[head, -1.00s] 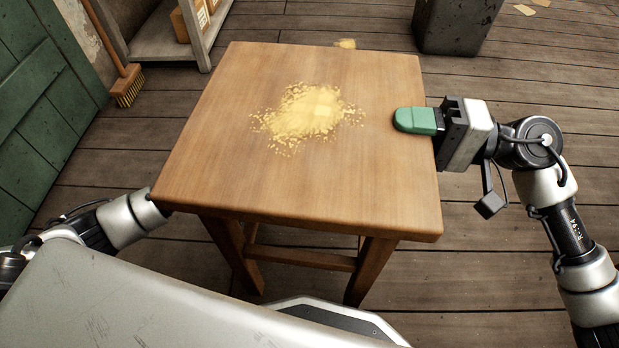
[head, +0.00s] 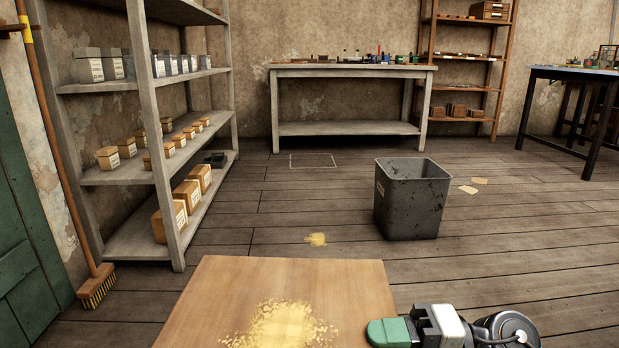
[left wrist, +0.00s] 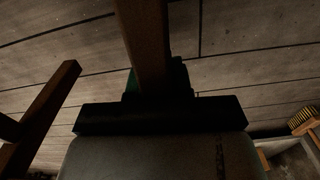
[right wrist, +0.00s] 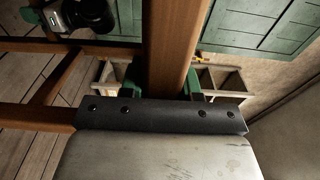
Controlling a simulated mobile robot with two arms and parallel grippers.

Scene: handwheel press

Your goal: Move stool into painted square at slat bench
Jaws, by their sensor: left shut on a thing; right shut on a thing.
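The stool (head: 190,315) has a square wooden seat with a yellow dusty patch on top; only its far part shows at the bottom of the head view. In the right wrist view, a wooden part of the stool (right wrist: 175,40) runs between the green fingers. My left gripper (left wrist: 155,88) is shut on a wooden part of the stool (left wrist: 143,45) in the dark left wrist view. The painted square (head: 313,160), a thin pale outline, lies empty on the floor before the grey bench (head: 350,72).
A grey bin (head: 410,200) stands ahead to the right, with paper scraps (head: 473,186) beyond it. A grey shelf (head: 140,178) and a broom (head: 97,285) are on the left. A yellow spill (head: 316,239) lies ahead.

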